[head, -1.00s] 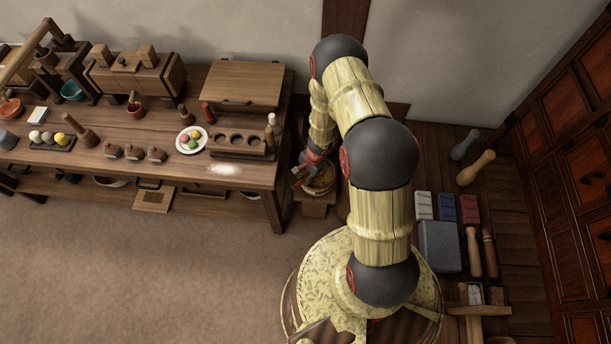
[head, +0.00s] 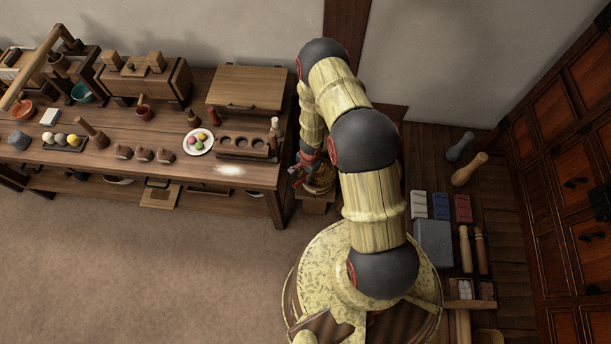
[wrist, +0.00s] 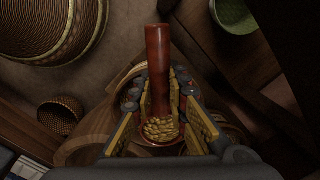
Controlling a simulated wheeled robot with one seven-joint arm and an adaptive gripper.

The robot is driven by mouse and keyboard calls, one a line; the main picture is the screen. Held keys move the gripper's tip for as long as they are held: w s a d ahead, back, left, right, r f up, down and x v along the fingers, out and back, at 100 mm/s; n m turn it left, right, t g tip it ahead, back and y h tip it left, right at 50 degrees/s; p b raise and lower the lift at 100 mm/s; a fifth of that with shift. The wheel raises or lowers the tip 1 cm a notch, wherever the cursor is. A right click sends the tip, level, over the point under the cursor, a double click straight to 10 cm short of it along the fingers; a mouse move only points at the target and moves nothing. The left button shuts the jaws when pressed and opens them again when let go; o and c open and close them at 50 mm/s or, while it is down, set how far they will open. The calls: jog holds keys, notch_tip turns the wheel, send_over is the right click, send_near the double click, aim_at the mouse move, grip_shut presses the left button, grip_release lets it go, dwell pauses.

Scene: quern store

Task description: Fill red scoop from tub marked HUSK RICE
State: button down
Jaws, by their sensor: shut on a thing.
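The red scoop (wrist: 158,62) shows in the wrist view with its handle toward the top of the picture. My gripper (wrist: 161,90) is shut on it, a yellow-padded finger on each side. Golden grains (wrist: 160,130) show at the scoop's bowl end, near a red rim. How full the bowl is I cannot tell. In the head view my gripper (head: 298,173) is at a wooden tub (head: 320,183) of grain, right of the workbench. Whether the scoop touches the tub's grain is hidden. No HUSK RICE marking is readable.
Blocks and pestles lie on the floor at right. Woven baskets (wrist: 60,115) show in the wrist view.

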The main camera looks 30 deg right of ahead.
aim_at(305, 176)
jog(key=shift+r+p, duration=1.9)
jog(key=shift+p, duration=2)
jog(key=shift+w+r+h+p, duration=0.1)
jog(key=shift+r+h+p, duration=0.15)
jog(key=shift+p, duration=0.35)
jog(key=shift+d, duration=0.1)
